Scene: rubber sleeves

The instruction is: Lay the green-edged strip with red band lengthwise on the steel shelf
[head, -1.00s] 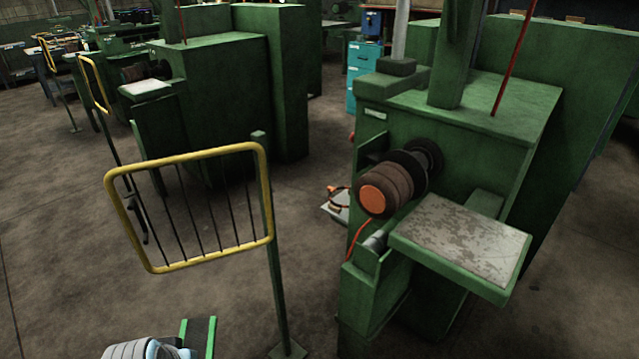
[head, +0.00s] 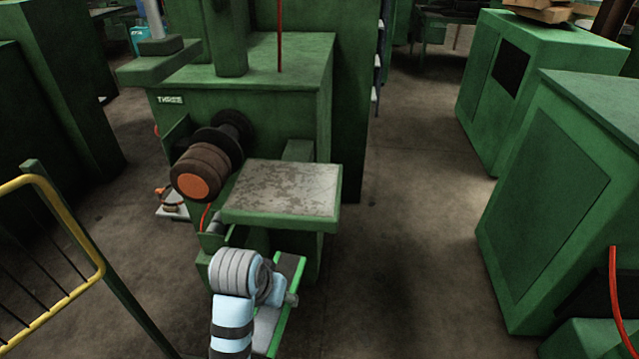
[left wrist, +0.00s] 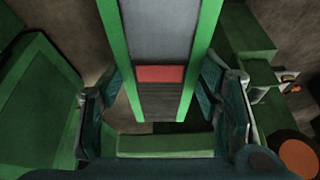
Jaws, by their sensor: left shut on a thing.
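The green-edged strip (head: 289,275) has a grey middle and stands in front of and below the steel shelf, tilted. In the left wrist view its red band (left wrist: 160,74) crosses the grey face between the green edges. My left gripper (left wrist: 161,92) is shut on the strip, one finger at each side. In the head view my arm hides part of the strip. The steel shelf (head: 285,188) has a worn grey top with a green rim and is bare. The strip looks apart from the shelf top. My right gripper is not in view.
A brown roller with an orange end (head: 194,188) sits left of the shelf on the green machine (head: 270,90). A yellow guard frame (head: 88,240) stands at the left. Green cabinets (head: 545,210) stand at the right. The floor between shelf and cabinets is clear.

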